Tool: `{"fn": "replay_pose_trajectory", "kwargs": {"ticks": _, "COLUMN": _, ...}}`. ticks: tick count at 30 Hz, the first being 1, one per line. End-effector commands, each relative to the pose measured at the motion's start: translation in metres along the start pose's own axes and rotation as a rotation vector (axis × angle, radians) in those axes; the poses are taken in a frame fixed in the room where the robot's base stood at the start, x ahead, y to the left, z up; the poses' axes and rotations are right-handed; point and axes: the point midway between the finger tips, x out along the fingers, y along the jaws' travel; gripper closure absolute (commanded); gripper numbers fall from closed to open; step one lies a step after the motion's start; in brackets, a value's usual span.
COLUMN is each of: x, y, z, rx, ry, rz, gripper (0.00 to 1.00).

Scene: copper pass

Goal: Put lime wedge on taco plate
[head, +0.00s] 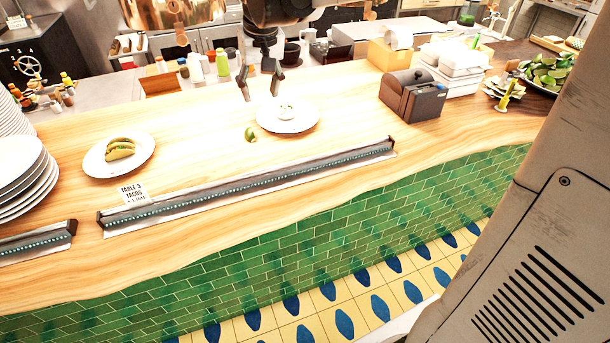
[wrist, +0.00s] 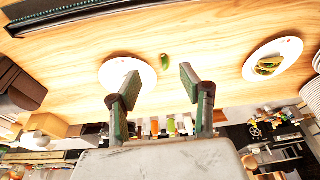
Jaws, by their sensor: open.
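The green lime wedge (head: 251,134) lies on the wooden counter, just left of a white plate with a small pale item on it (head: 300,125). In the wrist view the wedge (wrist: 165,61) lies beyond my fingertips, near the gap between them. The taco plate (head: 97,162) is white, holds tacos (head: 120,148), and stands farther left on the counter. It also shows at the right of the wrist view (wrist: 260,53). My gripper (head: 260,86) is open and empty above the counter, behind the wedge and apart from it. Both fingers show in the wrist view (wrist: 158,82).
A ticket (head: 133,194) and a metal rail (head: 250,188) line the front edge. Stacked plates (head: 22,180) stand far left. A dark box (head: 412,96) and white containers (head: 450,65) stand right. Bottles (head: 222,63) stand behind. Counter between wedge and taco plate is clear.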

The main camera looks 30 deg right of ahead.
Motion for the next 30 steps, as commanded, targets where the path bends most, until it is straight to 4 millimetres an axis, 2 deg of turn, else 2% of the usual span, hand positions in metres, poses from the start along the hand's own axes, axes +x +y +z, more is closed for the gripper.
{"fn": "replay_pose_trajectory", "kwargs": {"ticks": 1, "x": -0.007, "y": 0.000, "z": 0.016, "rx": -0.003, "ry": 0.018, "rz": 0.000, "gripper": 0.60}}
{"fn": "replay_pose_trajectory", "kwargs": {"ticks": 6, "x": -0.023, "y": 0.002, "z": 0.064, "rx": -0.012, "ry": 0.082, "rz": -0.001, "gripper": 0.60}}
{"fn": "replay_pose_trajectory", "kwargs": {"ticks": 13, "x": -0.031, "y": 0.004, "z": 0.131, "rx": -0.024, "ry": 0.169, "rz": -0.001, "gripper": 0.60}}
{"fn": "replay_pose_trajectory", "kwargs": {"ticks": 18, "x": -0.027, "y": 0.007, "z": 0.180, "rx": -0.032, "ry": 0.233, "rz": -0.001, "gripper": 0.60}}
{"fn": "replay_pose_trajectory", "kwargs": {"ticks": 24, "x": -0.014, "y": 0.009, "z": 0.229, "rx": -0.041, "ry": 0.301, "rz": -0.001, "gripper": 0.60}}
{"fn": "replay_pose_trajectory", "kwargs": {"ticks": 30, "x": -0.004, "y": 0.010, "z": 0.254, "rx": -0.046, "ry": 0.338, "rz": 0.000, "gripper": 0.58}}
